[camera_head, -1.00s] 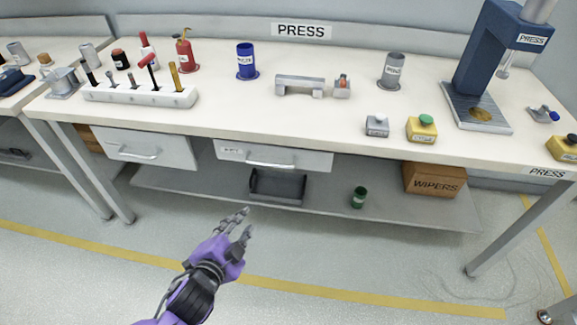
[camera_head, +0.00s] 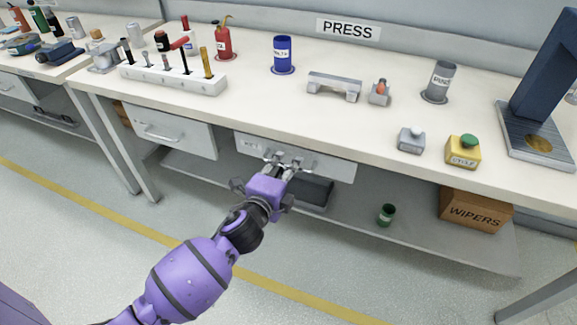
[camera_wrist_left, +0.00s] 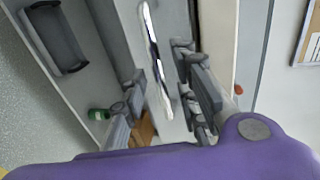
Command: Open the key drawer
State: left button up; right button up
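The key drawer (camera_head: 335,168) is the grey drawer under the middle of the bench, with a small label at the left of its front. It looks shut. My left gripper (camera_head: 286,161) is in front of it, at its bar handle, and covers most of that handle in the head view. In the left wrist view the pale handle bar (camera_wrist_left: 153,50) runs between the parted fingers of my left gripper (camera_wrist_left: 165,100). The fingers are open, one on each side of the bar, and do not look closed on it. My right gripper is not in view.
A second drawer (camera_head: 175,134) is to the left. Below, the shelf (camera_head: 420,240) holds a dark tray (camera_head: 318,190), a green cup (camera_head: 386,214) and a wipers box (camera_head: 475,208). The bench top (camera_head: 270,100) above carries tools, cylinders and button boxes.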

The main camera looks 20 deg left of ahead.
pick_arm(q)
jog(key=shift+w+f, duration=0.15)
jog(key=shift+w, duration=0.55)
grip_shut()
